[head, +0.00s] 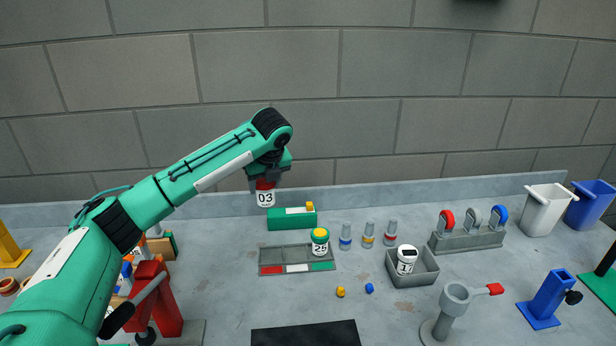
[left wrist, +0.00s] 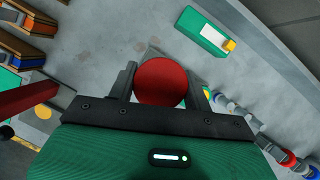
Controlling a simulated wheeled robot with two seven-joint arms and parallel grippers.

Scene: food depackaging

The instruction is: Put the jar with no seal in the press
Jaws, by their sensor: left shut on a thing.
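My left gripper (head: 267,176) is shut on a white jar marked 03 (head: 265,198) with a red lid. It holds the jar upright, above the back of the table. In the left wrist view the round red lid (left wrist: 160,82) sits between the two fingers. A jar marked 25 (head: 320,244) with a green and yellow lid stands at the strip with red, white and green patches (head: 270,257). A red lever device (head: 169,306), perhaps the press, is partly behind my left arm. I see no seals clearly. My right gripper is out of view.
A green block (head: 290,222) lies below and right of the held jar. Small bottles (head: 367,237), a rack with coloured rings (head: 466,241), a grey post with a red handle (head: 455,299) and two bins (head: 547,211) stand right. A black mat (head: 305,335) lies in front.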

